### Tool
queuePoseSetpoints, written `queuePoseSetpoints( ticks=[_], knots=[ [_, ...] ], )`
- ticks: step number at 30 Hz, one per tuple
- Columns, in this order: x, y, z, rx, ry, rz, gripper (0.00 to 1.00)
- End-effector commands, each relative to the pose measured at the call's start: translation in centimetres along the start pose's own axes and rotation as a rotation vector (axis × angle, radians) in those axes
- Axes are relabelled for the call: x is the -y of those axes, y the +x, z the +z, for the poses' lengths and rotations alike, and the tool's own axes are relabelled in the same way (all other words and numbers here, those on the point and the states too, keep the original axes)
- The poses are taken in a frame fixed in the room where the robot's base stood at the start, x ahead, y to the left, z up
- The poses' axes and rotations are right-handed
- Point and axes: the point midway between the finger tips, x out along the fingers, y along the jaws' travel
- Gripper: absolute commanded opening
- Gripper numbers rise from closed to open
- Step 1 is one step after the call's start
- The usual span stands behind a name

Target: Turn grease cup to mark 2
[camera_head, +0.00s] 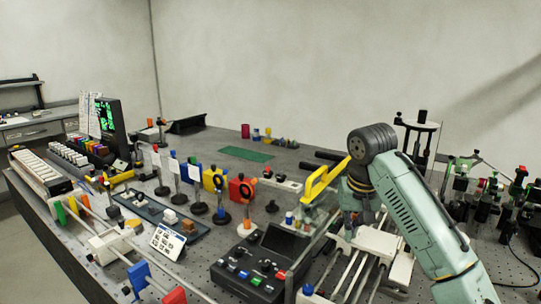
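I cannot pick out the grease cup or its marks for certain in the head view; the small parts on the bench are too small to read. My arm (425,215) reaches in from the lower right and bends down at a dark round joint (372,141). Its far end (354,196) is low over the rail assembly (375,242) at right of centre. The fingers of my gripper are hidden or too small to make out, so I cannot see whether they hold anything. A yellow bar-shaped part (322,180) shows just left of the arm's end.
A dark control box (262,262) with coloured knobs stands left of the rails. Several optics on posts (220,195) stand in a row at centre left. A green mat (246,153) lies behind. More optics (485,195) crowd the right side. The bench's left edge is near a rack (38,172).

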Motion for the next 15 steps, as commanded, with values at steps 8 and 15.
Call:
queuePoseSetpoints(
  ticks=[8, 15],
  knots=[
    [0.0, -2.9, -0.7, -0.002, 0.001, 0.003, 0.0],
    [0.0, -5.4, -1.4, -0.002, 0.001, 0.002, 0.0]
  ],
)
